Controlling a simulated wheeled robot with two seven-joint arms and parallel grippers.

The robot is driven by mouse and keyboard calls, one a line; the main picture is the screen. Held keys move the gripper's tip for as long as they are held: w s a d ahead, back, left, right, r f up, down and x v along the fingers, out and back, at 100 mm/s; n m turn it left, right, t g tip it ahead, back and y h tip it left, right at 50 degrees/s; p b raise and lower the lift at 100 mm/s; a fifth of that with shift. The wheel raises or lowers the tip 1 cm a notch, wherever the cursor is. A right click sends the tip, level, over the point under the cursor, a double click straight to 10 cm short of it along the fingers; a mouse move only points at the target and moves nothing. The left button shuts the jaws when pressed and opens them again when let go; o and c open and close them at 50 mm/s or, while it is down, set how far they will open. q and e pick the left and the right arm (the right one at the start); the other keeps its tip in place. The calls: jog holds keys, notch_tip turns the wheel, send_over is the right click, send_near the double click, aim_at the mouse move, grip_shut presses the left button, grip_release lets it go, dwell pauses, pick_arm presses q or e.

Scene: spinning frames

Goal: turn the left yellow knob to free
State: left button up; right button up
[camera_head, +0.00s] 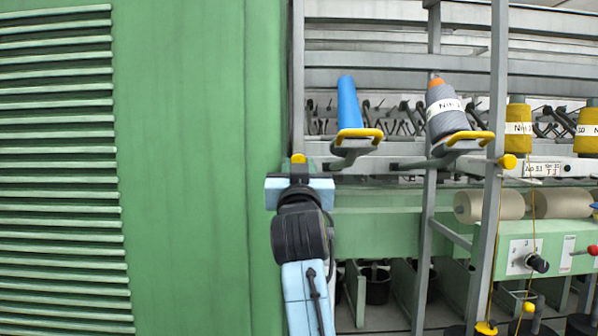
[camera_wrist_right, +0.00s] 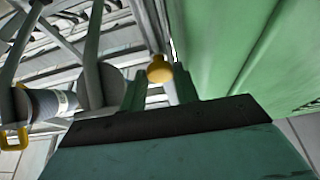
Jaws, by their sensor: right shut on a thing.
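The left yellow knob (camera_head: 298,158) sits on the grey post beside the green cabinet. My right gripper (camera_head: 299,170) reaches up to it from below and is shut on it. In the right wrist view the knob (camera_wrist_right: 159,69) shows between the tips of the two green fingers (camera_wrist_right: 160,85). Its far side and mount are hidden, and I cannot tell its turned position. A second yellow knob (camera_head: 508,161) is on the post to the right. My left gripper is not in view.
A large green cabinet (camera_head: 190,170) fills the left, close to the gripper. To the right, yellow-handled holders carry a blue tube (camera_head: 348,103) and a grey yarn cone (camera_head: 446,112). Grey posts (camera_head: 490,190) stand in front of the frame.

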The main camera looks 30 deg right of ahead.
jog(key=shift+r, duration=0.2)
jog(key=o, duration=0.7)
jog(key=shift+c, duration=0.2)
jog(key=o, duration=0.3)
jog(key=shift+s+d, duration=0.1)
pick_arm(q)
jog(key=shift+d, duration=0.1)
pick_arm(e)
jog(key=shift+f, duration=0.1)
jog(key=shift+f, duration=0.1)
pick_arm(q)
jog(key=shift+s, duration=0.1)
pick_arm(e)
jog(key=shift+f, duration=0.1)
